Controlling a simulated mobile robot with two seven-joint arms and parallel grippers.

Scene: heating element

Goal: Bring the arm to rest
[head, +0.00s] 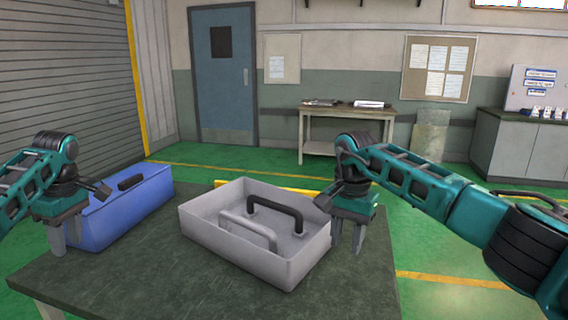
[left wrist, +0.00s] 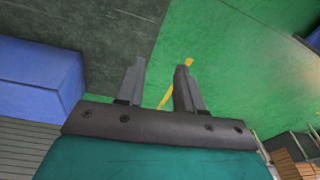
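My left gripper (head: 68,236) is at the left end of the blue bin, its fingers pointing down. In the left wrist view its fingers (left wrist: 160,85) are apart with nothing between them, and the table edge and green floor lie beyond. My right gripper (head: 348,236) hangs just right of the grey bin, fingers down and apart, with nothing seen between them. The grey bin (head: 285,270) holds a black U-shaped piece (head: 280,208) and a light grey U-shaped piece (head: 248,230). The blue bin (head: 125,212) holds a black piece (head: 131,182), partly hidden by the wall.
Both bins stand on a dark table (head: 180,285), whose front middle is bare. The blue bin also shows at the left of the left wrist view (left wrist: 38,80). Beyond the table are open green floor, a side table (head: 348,112), a blue door (head: 222,80) and a cabinet (head: 525,145).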

